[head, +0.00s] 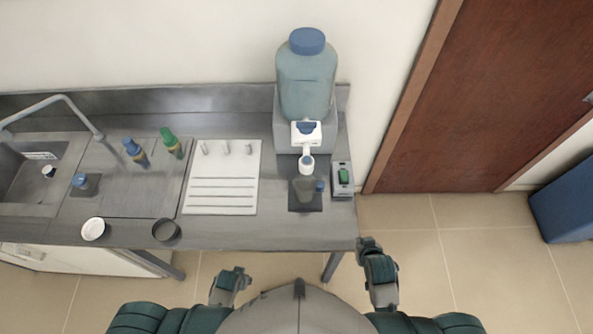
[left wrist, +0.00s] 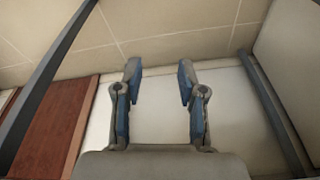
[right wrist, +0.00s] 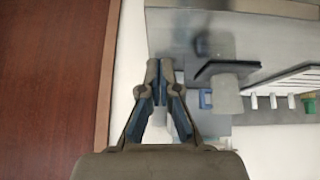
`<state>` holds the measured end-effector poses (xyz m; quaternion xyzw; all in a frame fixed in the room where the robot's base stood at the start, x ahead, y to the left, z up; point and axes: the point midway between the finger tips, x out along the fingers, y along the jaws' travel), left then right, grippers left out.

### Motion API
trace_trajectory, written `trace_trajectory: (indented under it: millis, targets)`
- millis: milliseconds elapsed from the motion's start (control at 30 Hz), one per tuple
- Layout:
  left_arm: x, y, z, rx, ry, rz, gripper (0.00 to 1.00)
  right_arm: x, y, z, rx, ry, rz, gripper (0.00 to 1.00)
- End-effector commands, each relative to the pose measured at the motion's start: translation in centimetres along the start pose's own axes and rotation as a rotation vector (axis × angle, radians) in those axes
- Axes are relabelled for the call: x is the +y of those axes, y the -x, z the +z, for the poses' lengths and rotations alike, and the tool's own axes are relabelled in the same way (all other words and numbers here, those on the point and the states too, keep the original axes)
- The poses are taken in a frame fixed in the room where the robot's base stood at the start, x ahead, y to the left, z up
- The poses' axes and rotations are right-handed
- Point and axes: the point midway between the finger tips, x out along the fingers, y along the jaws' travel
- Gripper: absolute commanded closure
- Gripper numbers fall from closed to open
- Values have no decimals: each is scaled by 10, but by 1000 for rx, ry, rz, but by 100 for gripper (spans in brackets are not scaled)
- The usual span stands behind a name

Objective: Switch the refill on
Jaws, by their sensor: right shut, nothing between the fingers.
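A small grey switch box with a green rocker (head: 343,176) sits at the right end of the steel counter. Left of it a dispenser with a large blue-capped bottle (head: 305,85) stands at the back, with a clear container (head: 306,188) on a dark pad under its spout. My right gripper (head: 368,243) is in front of the counter's right front corner, below the switch in the head view and apart from it. It is shut and empty in the right wrist view (right wrist: 159,66). My left gripper (head: 238,272) is in front of the counter, open and empty in the left wrist view (left wrist: 158,75).
A brown door (head: 490,90) and a blue box (head: 567,200) are to the right.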

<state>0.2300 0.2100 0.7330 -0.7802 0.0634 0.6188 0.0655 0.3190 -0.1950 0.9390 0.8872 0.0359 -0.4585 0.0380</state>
Motion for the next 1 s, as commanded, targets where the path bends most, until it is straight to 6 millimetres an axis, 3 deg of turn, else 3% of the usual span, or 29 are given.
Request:
trace_trajectory:
  millis: [167,300,500,733,1000]
  targets:
    - [3,-58,40,-37,-6,4,60,-3,-2,-41,134,-24,11,100]
    - [6,-106,88,-65,-12,8,60,-6,-7,-76,255,-41,19,100]
    - [8,-152,166,-105,-22,12,60,-12,-11,-121,420,-57,26,100]
    - [8,-167,228,-131,-30,13,60,-18,-9,-153,539,-67,29,100]
    - [8,-168,244,-136,-32,14,60,-19,-8,-161,572,-68,30,100]
